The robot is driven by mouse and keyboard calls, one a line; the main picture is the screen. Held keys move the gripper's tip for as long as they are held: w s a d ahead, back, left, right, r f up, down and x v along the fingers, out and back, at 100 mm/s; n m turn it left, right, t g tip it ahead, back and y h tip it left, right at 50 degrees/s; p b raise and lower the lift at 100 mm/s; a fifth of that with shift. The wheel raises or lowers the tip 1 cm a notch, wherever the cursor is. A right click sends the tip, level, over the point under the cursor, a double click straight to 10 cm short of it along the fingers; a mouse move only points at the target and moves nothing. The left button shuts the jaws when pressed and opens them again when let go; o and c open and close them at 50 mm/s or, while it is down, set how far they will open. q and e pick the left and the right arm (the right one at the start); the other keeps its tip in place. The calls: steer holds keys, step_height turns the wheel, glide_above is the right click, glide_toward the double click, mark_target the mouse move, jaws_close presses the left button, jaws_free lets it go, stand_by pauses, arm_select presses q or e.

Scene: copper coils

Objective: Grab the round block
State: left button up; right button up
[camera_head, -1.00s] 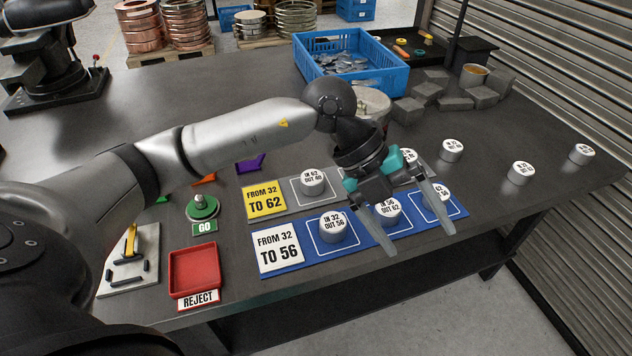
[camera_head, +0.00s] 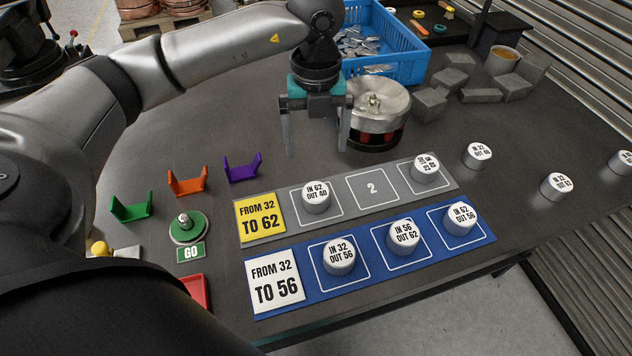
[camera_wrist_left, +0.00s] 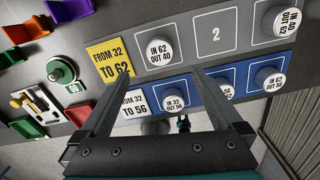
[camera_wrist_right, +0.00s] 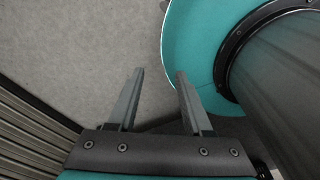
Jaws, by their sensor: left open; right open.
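Several round grey blocks with white labelled tops are in the head view. On the grey "FROM 32 TO 62" board (camera_head: 245,230) stand the IN 62 OUT 40 block (camera_head: 316,198) and another block (camera_head: 425,169); slot 2 is empty. On the blue "FROM 32 TO 56" board (camera_head: 350,287) stand the IN 32 OUT 56 (camera_head: 339,258), IN 56 OUT 62 (camera_head: 403,236) and IN 62 OUT 56 (camera_head: 460,218) blocks. My left gripper (camera_head: 316,150) is open and empty, behind and above the grey board. My right gripper (camera_wrist_right: 160,72) is open and empty over floor.
Three loose round blocks (camera_head: 477,156) (camera_head: 557,186) (camera_head: 621,162) stand at right. A metal drum (camera_head: 380,110) stands close beside my left gripper. A blue crate (camera_head: 405,65), grey blocks (camera_head: 430,103), a green GO button (camera_head: 188,229) and coloured holders (camera_head: 187,182) are around.

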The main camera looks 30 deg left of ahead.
arm_select(q)
steer(key=b, duration=0.1)
glide_above(316, 191)
step_height(316, 191, down, 6)
steer(key=shift+s+r, duration=0.1)
steer(key=shift+r, duration=0.05)
step_height(316, 191, down, 2)
steer(key=shift+f, duration=0.25)
steer(key=shift+f+b, duration=0.35)
steer(key=shift+f, duration=0.55)
step_height(316, 191, down, 4)
steer(key=shift+r+b, duration=0.15)
steer(key=shift+b, duration=0.4)
steer(key=shift+f, duration=0.25)
steer(key=c, duration=1.5)
steer(key=shift+c, duration=0.4)
arm_select(e)
steer(key=d+f, duration=0.3)
arm_select(q)
steer(key=shift+r, duration=0.1)
arm_select(e)
steer(key=shift+r, duration=0.1)
